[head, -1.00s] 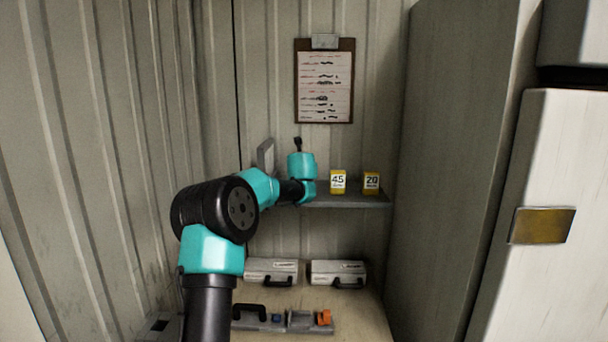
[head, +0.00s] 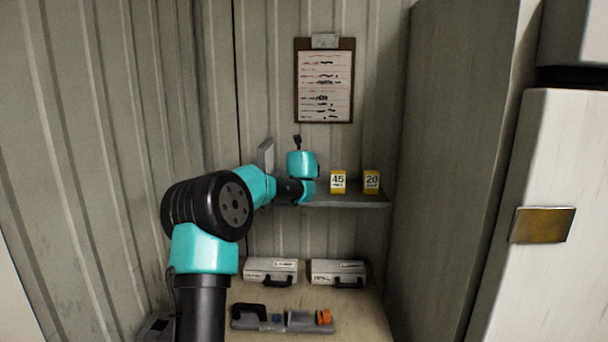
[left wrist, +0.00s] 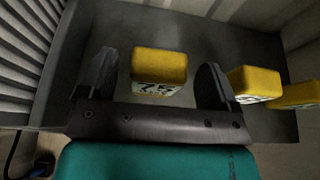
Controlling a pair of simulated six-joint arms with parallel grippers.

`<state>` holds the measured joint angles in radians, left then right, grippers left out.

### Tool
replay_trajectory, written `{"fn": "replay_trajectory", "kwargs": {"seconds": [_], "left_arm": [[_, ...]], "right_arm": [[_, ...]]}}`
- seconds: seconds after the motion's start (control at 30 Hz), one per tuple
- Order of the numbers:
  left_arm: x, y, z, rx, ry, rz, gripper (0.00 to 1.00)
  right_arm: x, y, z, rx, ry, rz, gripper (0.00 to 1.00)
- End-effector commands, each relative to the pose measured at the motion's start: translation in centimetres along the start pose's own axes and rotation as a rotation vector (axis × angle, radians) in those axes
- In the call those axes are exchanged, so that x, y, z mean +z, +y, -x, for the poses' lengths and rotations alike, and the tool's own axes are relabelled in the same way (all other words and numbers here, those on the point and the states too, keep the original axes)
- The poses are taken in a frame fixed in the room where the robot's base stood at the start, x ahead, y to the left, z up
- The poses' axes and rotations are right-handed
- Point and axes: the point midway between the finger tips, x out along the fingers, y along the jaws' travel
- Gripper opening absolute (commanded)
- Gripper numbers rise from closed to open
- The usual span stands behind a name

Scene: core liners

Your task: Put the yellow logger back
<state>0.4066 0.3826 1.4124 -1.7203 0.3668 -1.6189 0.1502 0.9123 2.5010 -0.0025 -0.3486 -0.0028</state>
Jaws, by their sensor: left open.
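Three yellow loggers stand on a grey shelf (head: 345,200). In the left wrist view one yellow logger (left wrist: 160,64), its label partly readable as 75, sits between the two fingers of my left gripper (left wrist: 156,80). The gripper is open, with a visible gap on each side of the logger. My arm hides this logger in the head view. The other two, marked 45 (head: 338,182) and 20 (head: 371,182), stand to its right; they also show at the right of the left wrist view (left wrist: 255,82). My right gripper is not seen.
Below the shelf, two pale cases (head: 271,271) (head: 338,272) stand on a bench (head: 360,318). A grey tool with an orange end (head: 284,320) lies in front of them. A clipboard (head: 324,85) hangs on the wall. A tall cabinet side (head: 455,150) closes off the right.

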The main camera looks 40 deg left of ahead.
Motion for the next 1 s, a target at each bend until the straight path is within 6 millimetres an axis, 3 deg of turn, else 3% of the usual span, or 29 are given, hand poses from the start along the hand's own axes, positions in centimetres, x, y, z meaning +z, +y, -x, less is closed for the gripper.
{"fn": "replay_trajectory", "kwargs": {"seconds": [0.53,0.7,1.0], "left_arm": [[0.0,0.0,8.8,0.0,-0.001,0.0,0.85],[0.0,0.0,10.0,0.0,0.0,0.0,0.85],[-0.1,0.0,10.2,0.0,0.0,-0.001,0.85]], "right_arm": [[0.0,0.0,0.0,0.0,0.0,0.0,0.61],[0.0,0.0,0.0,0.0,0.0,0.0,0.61],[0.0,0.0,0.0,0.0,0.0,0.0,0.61]]}}
